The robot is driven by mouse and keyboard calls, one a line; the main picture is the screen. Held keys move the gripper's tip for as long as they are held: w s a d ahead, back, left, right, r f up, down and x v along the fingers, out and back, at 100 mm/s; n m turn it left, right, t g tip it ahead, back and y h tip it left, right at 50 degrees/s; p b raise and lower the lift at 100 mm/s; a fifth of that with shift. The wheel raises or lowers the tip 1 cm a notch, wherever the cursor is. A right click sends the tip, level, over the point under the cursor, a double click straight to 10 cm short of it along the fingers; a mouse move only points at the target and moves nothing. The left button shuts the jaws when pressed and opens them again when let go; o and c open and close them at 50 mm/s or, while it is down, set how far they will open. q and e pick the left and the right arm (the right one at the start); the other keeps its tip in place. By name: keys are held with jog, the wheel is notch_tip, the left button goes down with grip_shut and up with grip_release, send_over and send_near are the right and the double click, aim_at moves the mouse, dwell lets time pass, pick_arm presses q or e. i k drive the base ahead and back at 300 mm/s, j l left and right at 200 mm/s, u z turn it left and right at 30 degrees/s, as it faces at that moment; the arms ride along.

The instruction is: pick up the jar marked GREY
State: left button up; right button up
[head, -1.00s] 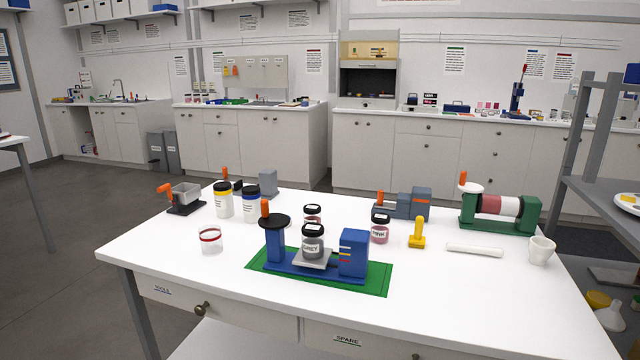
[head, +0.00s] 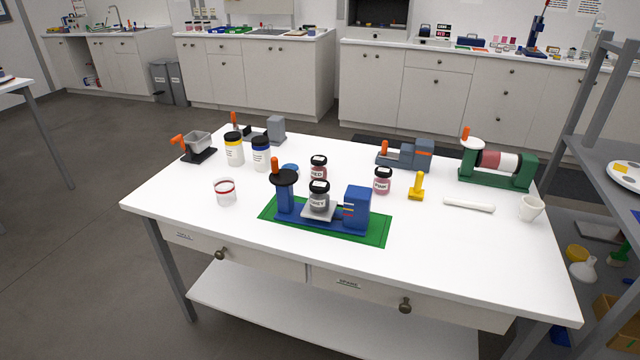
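The jar marked GREY (head: 319,200) has a black lid and grey contents. It stands upright on a small grey plate (head: 318,213) of a blue device (head: 356,208). The device has a blue post with a black disc and orange knob on its left, and a blue block on its right. It sits on a green mat (head: 375,233) on the white table (head: 250,247). Neither of my grippers is in the head view.
A jar with a pinkish-red body (head: 318,168) stands just behind the GREY jar. Another pink jar (head: 382,181) and a yellow stamp-like tool (head: 416,187) stand to the right. An empty red-rimmed glass jar (head: 226,192) stands left. The table's front is clear.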

aim_at(319, 189)
jog(key=z, duration=0.9)
jog(key=j+z, duration=0.95)
jog(key=k+j+z, duration=0.1)
jog(key=j, duration=0.25)
jog(key=j+z, duration=0.15)
jog(key=j, duration=0.25)
jog(key=k+j+z, duration=0.1)
jog(key=j, duration=0.2)
jog(key=k+j, duration=0.05)
